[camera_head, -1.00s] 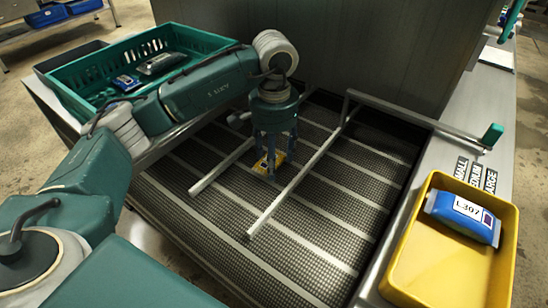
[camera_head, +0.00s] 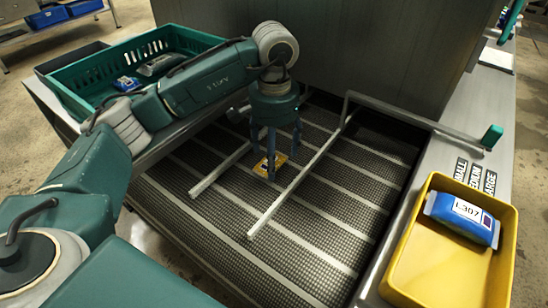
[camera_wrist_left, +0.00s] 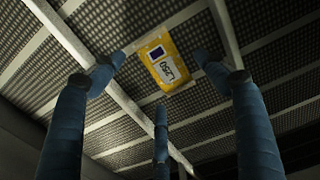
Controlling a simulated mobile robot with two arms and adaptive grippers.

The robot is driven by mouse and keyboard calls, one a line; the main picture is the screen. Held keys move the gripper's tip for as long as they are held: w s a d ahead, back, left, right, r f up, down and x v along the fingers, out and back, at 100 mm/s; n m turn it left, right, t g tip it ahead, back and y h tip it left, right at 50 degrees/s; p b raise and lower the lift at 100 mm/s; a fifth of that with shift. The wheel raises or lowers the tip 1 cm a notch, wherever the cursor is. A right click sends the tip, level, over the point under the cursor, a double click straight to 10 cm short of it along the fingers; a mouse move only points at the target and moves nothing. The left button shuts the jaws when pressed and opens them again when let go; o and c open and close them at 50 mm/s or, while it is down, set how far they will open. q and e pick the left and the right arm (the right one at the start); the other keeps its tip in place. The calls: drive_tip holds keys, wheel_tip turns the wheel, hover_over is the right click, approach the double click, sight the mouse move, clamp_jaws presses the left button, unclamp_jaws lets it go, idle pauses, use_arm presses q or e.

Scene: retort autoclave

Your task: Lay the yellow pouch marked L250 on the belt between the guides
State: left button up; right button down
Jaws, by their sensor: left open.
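The yellow pouch marked L250 (camera_head: 268,166) lies flat on the dark mesh belt (camera_head: 300,262), between the left guide (camera_head: 215,172) and the right guide (camera_head: 290,192). In the left wrist view the pouch (camera_wrist_left: 165,66) shows its white label and dark square, apart from both guide bars. My left gripper (camera_head: 277,163) points down above the pouch. Its blue fingers are spread open and hold nothing; the pouch shows beyond the fingertips in the left wrist view. My right gripper is in neither view.
A green crate (camera_head: 75,101) with a few pouches stands at the back left. A yellow tray (camera_head: 437,262) holding a blue pouch marked L307 (camera_head: 462,216) stands at the right, near the size labels (camera_head: 474,174). A green-ended handle (camera_head: 491,137) rises beside the belt.

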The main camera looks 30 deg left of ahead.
use_arm(q)
wheel_tip(320, 180, up, 6)
drive_tip(key=shift+r+p, duration=0.25)
drive_tip(key=shift+p, duration=0.15)
wheel_tip(320, 180, up, 4)
drive_tip(key=shift+f+p, duration=0.15)
drive_tip(key=shift+p, duration=0.3)
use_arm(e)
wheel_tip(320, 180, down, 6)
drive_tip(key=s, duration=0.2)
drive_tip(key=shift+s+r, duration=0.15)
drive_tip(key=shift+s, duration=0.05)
